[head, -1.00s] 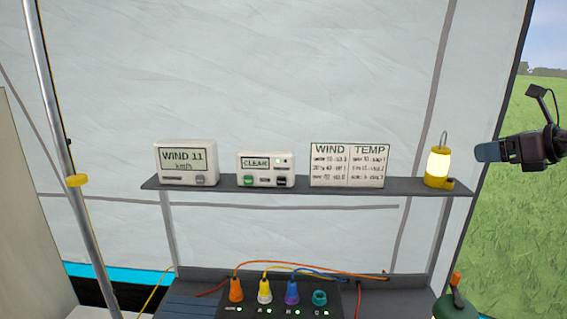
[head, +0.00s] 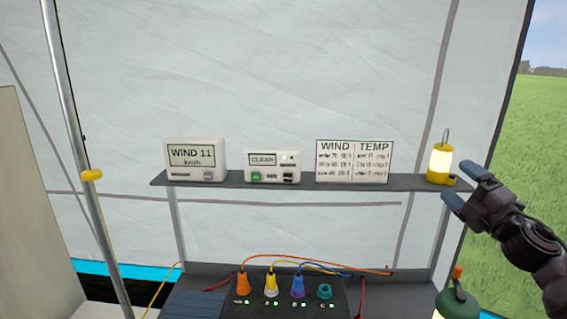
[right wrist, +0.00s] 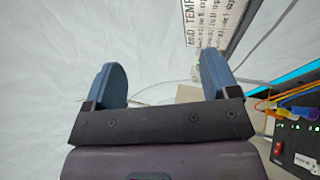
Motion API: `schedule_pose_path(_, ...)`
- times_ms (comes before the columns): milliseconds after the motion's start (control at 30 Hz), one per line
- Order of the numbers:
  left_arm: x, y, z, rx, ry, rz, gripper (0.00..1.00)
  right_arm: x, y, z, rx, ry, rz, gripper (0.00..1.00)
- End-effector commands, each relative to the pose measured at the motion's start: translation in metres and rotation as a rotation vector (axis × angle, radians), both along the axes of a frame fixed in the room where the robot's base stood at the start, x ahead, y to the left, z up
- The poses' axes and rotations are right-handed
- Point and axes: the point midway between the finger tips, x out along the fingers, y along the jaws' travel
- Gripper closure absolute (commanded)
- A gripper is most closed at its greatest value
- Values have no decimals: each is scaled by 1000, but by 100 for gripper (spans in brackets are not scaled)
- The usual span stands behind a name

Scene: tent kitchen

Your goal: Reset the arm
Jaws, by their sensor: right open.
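My right gripper (head: 465,190) is at the right side of the head view, in front of the shelf's right end, just right of and below the yellow lantern (head: 440,165). Its two blue fingers are apart with nothing between them. The right wrist view also shows the open fingers (right wrist: 162,85), with tent wall and part of the chart beyond. Whether the gripper touches the lantern cannot be told, but they look apart. My left gripper is not in view.
A dark shelf (head: 240,183) holds a wind display (head: 195,160), a "CLEAR" box (head: 272,166) and a wind and temperature chart (head: 353,161). Below, a black panel (head: 285,302) carries several coloured plugs and cables. A metal pole (head: 75,140) is left.

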Motion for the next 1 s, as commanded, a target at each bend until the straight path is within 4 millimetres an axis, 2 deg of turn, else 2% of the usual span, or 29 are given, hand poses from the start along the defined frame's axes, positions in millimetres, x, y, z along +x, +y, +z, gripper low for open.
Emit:
schedule_pose_path(33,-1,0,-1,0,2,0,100,-7,3,-36,130,80,-12,19)
schedule_pose_path(100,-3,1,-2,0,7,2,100,-16,5,-78,288,183,-35,19)
schedule_pose_path(267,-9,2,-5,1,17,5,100,-49,15,-170,599,404,-93,19)
schedule_pose_path(367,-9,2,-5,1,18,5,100,-77,26,-224,772,535,-134,19)
schedule_pose_path(500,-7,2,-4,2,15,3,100,-125,46,-293,997,702,-196,19)
schedule_pose_path(600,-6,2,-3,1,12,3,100,-165,63,-334,1143,801,-239,19)
schedule_pose_path(700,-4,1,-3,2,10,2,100,-205,78,-367,1262,868,-284,19)
schedule_pose_path(900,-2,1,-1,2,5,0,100,-274,95,-415,1400,947,-397,19)
schedule_pose_path(1000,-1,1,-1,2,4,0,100,-295,97,-428,1427,970,-438,19)
